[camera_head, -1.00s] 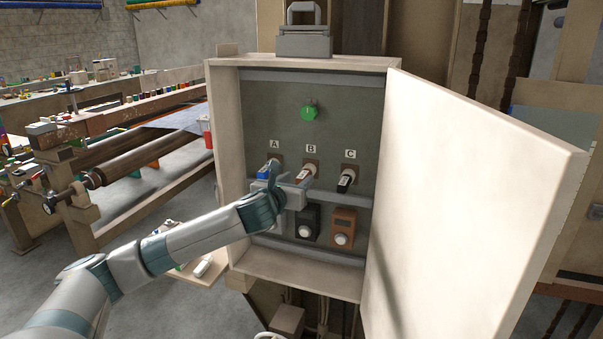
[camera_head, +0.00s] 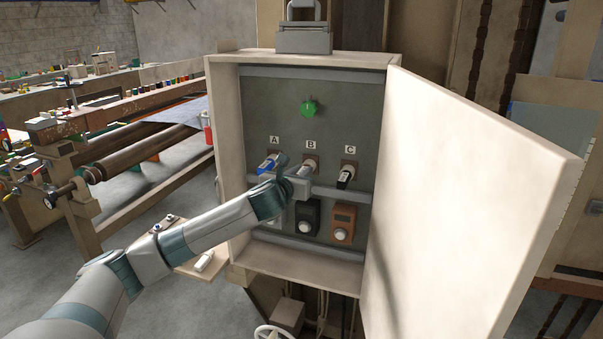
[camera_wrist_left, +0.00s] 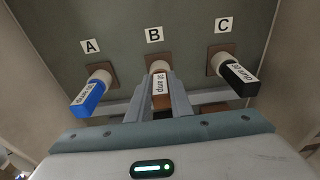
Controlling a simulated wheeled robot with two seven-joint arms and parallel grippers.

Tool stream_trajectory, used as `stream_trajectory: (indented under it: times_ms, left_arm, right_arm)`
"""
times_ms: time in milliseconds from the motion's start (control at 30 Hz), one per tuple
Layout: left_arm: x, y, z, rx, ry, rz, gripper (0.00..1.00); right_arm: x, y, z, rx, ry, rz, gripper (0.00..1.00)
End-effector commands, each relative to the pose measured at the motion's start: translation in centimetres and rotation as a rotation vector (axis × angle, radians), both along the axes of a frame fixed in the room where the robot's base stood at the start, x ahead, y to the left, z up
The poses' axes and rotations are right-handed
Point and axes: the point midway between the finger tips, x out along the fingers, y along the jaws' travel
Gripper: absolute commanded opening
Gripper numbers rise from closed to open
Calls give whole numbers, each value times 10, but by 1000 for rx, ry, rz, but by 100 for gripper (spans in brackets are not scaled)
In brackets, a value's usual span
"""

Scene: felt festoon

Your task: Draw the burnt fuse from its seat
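Three fuses sit in a row in the open cabinet, under the letters A, B and C. Fuse A (camera_wrist_left: 87,98) has a blue handle, fuse B (camera_wrist_left: 158,85) a brown handle with a white label, and fuse C (camera_wrist_left: 238,77) a black handle. None shows a clear burn mark. My left gripper (camera_head: 304,179) is at fuse B. In the left wrist view its fingers (camera_wrist_left: 161,92) flank the handle of fuse B with no visible gap. Fuse B still meets its brown seat (camera_wrist_left: 147,68). My right gripper is out of view.
The cabinet door (camera_head: 470,210) stands open at the right. A green knob (camera_head: 309,107) is above the fuses; a black unit (camera_head: 307,217) and an orange-brown unit (camera_head: 342,225) are below. A small shelf (camera_head: 185,262) is at the lower left.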

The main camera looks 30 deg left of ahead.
Motion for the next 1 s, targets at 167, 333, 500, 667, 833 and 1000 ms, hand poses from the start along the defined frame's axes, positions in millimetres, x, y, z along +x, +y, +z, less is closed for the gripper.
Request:
stream_trajectory:
  times_ms: [167, 333, 500, 667, 833, 1000]
  left_arm:
    - [-1, 0, 0, 1, 0, 0, 0]
    - [-6, -1, 0, 2, 1, 1, 0]
    - [-11, -2, 0, 1, 0, 0, 0]
    - [-16, -4, 0, 0, 0, 0, 0]
    - [-22, -5, 1, 2, 0, 0, 0]
    - [-27, -6, 1, 1, 0, 1, 0]
  right_arm:
    - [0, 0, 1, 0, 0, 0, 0]
    - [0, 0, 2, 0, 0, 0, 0]
    - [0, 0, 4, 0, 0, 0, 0]
    - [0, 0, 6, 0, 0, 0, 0]
    - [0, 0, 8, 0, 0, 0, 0]
    - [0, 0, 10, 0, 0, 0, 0]
